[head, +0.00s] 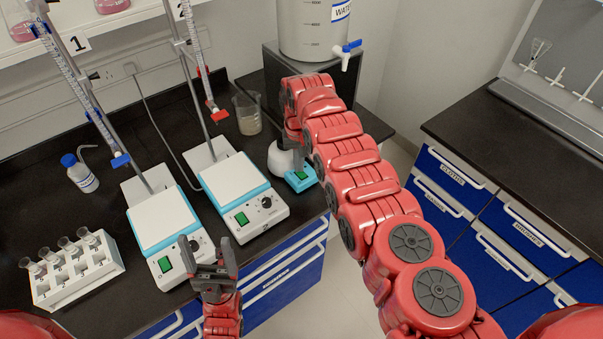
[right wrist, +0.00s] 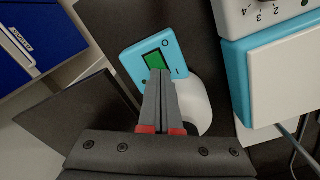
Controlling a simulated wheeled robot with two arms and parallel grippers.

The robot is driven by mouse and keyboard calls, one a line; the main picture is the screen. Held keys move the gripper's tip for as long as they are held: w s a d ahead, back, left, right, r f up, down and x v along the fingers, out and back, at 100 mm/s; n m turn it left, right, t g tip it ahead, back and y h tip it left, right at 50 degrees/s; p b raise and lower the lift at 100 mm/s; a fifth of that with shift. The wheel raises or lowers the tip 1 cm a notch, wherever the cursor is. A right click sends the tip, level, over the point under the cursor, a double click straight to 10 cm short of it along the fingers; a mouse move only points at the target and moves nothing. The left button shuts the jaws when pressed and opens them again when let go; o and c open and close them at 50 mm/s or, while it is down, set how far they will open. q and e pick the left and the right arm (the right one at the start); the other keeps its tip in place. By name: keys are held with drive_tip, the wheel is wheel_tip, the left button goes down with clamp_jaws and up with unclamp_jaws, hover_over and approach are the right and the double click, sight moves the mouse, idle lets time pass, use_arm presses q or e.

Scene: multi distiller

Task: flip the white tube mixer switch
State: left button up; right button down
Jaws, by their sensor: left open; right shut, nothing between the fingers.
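The tube mixer has a white rounded body (head: 281,159) and a light blue front panel (head: 303,182) with a green switch (head: 300,175). It stands on the black bench near its right end. In the right wrist view its panel (right wrist: 138,68) and green switch (right wrist: 154,60) face the camera. My right gripper (right wrist: 161,74) is shut and empty, its tips at the lower edge of the switch; I cannot tell whether they touch it. In the head view my right arm hides part of the mixer. My left gripper (head: 205,242) is open and empty, in front of the bench.
Two hotplate stirrers (head: 163,220) (head: 235,180) with stands and burettes are left of the mixer. A beaker (head: 248,113), a blue-capped bottle (head: 80,174) and a tube rack (head: 72,272) stand on the bench. A water tank (head: 312,28) is behind my right arm.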

drive_tip(key=shift+f, duration=0.3)
drive_tip(key=shift+s+r, duration=0.1)
drive_tip(key=shift+r+p, duration=0.65)
drive_tip(key=shift+r, duration=0.1)
wheel_tip(320, 180, up, 3)
drive_tip(key=shift+r+p, duration=0.1)
drive_tip(key=shift+p, duration=1.1)
drive_tip(key=shift+r+p, duration=0.55)
drive_tip(key=shift+r, duration=0.6)
drive_tip(key=shift+f, duration=0.1)
